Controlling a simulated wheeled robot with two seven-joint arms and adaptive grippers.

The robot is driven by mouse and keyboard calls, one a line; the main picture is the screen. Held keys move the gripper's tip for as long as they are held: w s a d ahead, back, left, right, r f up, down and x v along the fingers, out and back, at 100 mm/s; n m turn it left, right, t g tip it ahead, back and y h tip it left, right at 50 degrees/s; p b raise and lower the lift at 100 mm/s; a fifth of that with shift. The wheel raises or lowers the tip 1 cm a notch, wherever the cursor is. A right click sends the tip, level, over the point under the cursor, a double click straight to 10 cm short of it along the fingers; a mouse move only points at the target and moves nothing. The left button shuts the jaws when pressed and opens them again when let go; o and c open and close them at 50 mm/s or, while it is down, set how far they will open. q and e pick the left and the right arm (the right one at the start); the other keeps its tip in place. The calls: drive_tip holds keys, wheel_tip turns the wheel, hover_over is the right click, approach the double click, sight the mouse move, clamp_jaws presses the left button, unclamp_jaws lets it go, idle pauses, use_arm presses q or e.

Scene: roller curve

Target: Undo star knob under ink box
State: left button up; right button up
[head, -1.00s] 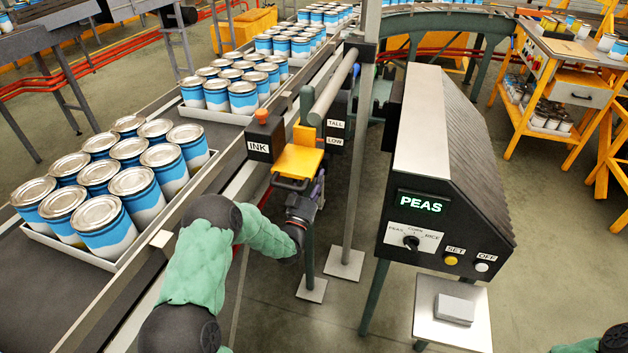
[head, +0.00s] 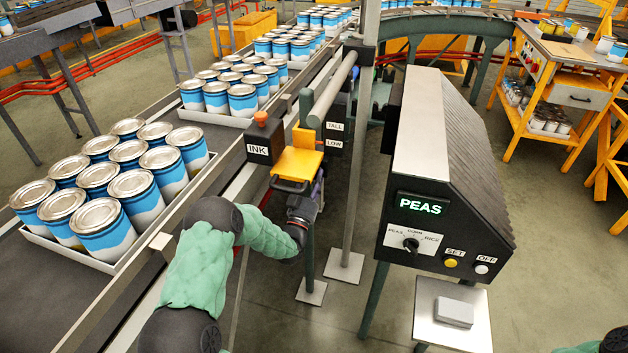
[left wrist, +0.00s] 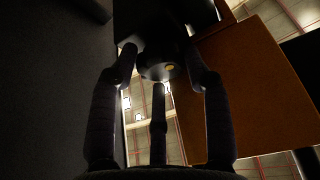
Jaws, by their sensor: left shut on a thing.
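The ink box (head: 264,138) is black with a white INK label and an orange-red cap, beside the conveyor in the head view. A dark knob (left wrist: 160,66) with a small yellow spot shows on the underside in the left wrist view; its lobes are too dark to make out. My left gripper (head: 304,192) is below the yellow part next to the ink box, pointing up. In the left wrist view its dark fingers (left wrist: 160,85) stand around the knob, shut on it. The head view hides the knob. My right gripper is out of view.
A yellow shelf-like part (head: 297,163) lies right above my left gripper. A post with TALL and LOW labels (head: 334,135) stands close on the right. The conveyor carries trays of blue and white cans (head: 130,185). A control box reading PEAS (head: 420,205) stands further right.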

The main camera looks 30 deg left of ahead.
use_arm(q)
drive_tip(key=shift+f+n, duration=0.1)
drive_tip(key=shift+n, duration=0.2)
drive_tip(key=shift+d+r+n+g+y, duration=0.2)
drive_tip(key=shift+n+g+y, duration=0.95)
drive_tip(key=shift+n, duration=2.8)
drive_tip(key=shift+d+r+n+g+y, duration=0.15)
drive_tip(key=shift+n+g+y, duration=1)
drive_tip(key=shift+n, duration=2.85)
drive_tip(key=shift+d+r+n+g+y, duration=0.2)
drive_tip(key=shift+n+g+y, duration=0.95)
drive_tip(key=shift+n, duration=2.8)
drive_tip(key=shift+g+h, duration=0.35)
drive_tip(key=o, duration=0.9)
drive_tip(key=shift+w, duration=0.1)
drive_tip(key=shift+o, duration=0.9)
drive_tip(key=shift+w+f, duration=0.1)
drive_tip(key=shift+w, duration=0.1)
drive_tip(key=shift+s, duration=0.1)
